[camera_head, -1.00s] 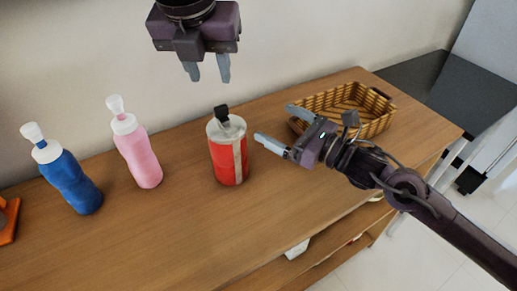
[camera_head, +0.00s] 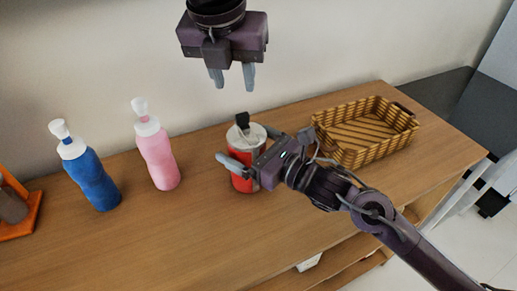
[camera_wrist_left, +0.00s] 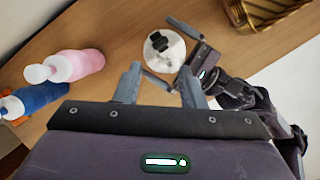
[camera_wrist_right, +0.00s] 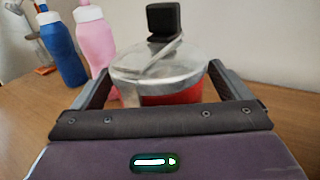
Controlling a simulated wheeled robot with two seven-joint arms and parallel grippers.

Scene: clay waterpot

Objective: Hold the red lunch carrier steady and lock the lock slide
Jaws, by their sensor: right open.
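The red lunch carrier (camera_head: 241,182) stands upright on the wooden table, with a pale metallic lid (camera_wrist_right: 170,62). A black block (camera_head: 242,120) with a thin metal strap sits on top; I cannot tell the lock slide's position. My right gripper (camera_head: 248,144) is open, its fingers on either side of the carrier's upper part. The right wrist view also shows the carrier (camera_wrist_right: 175,97) between the fingers; contact is unclear. My left gripper (camera_head: 233,86) hangs above the carrier, open and empty, pointing down. The left wrist view shows the lid (camera_wrist_left: 174,57) beyond its fingertips.
A pink bottle (camera_head: 158,155) and a blue bottle (camera_head: 92,180) stand left of the carrier. A wicker basket (camera_head: 365,150) is at the right back, close to my right arm. An orange object (camera_head: 20,222) is at the far left. The table front is clear.

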